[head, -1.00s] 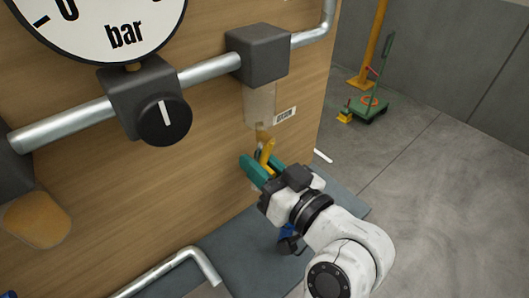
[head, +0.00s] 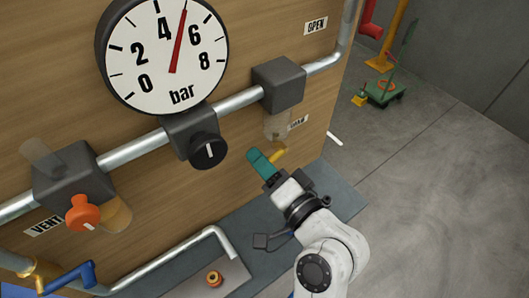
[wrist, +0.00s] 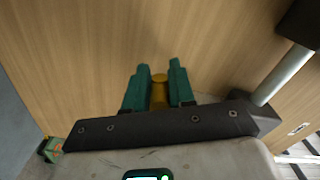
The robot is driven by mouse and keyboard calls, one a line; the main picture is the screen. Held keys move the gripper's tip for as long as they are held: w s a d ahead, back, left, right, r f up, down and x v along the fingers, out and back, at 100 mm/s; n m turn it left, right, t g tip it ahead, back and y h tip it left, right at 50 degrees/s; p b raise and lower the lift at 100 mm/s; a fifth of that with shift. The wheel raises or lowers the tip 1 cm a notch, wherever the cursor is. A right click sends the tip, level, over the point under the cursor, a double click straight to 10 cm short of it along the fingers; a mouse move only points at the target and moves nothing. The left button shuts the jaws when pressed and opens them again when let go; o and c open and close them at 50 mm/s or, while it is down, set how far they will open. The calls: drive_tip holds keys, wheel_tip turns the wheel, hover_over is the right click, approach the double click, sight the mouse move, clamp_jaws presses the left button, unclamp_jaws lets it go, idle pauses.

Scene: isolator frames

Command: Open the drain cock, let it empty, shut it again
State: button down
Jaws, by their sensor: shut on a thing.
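The yellow drain cock (head: 279,152) sits under the clear bowl (head: 277,125) of the right-hand dark block, near the panel's right edge. Its label (head: 298,122) is beside the bowl. My gripper (head: 259,160) has teal fingers and is at the cock, partly hiding it. In the wrist view the yellow cock piece (wrist: 159,92) stands between the two fingers (wrist: 158,85), which are shut on it. I cannot see any liquid coming out, nor tell how full the bowl is.
A round gauge (head: 166,52) reads about 5 bar. A black knob (head: 208,150) is below it. An orange vent knob (head: 83,213) and a blue-handled valve (head: 70,277) are at left. A bent pipe (head: 190,245) runs low in front. A green cart (head: 384,92) stands on the floor.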

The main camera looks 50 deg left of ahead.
drive_tip(key=shift+r+m+p, duration=0.9)
drive_tip(key=shift+m+p, duration=0.25)
drive_tip(key=shift+m, duration=0.05)
drive_tip(key=shift+w+r, duration=0.1)
drive_tip(key=c, duration=1.1)
unclamp_jaws()
drive_tip(key=shift+o, duration=0.2)
drive_tip(key=shift+f, duration=0.2)
drive_tip(key=shift+f, duration=0.1)
drive_tip(key=shift+d, duration=0.35)
drive_tip(key=s+d+b, duration=0.1)
drive_tip(key=d+b, duration=0.2)
drive_tip(key=d, duration=0.7)
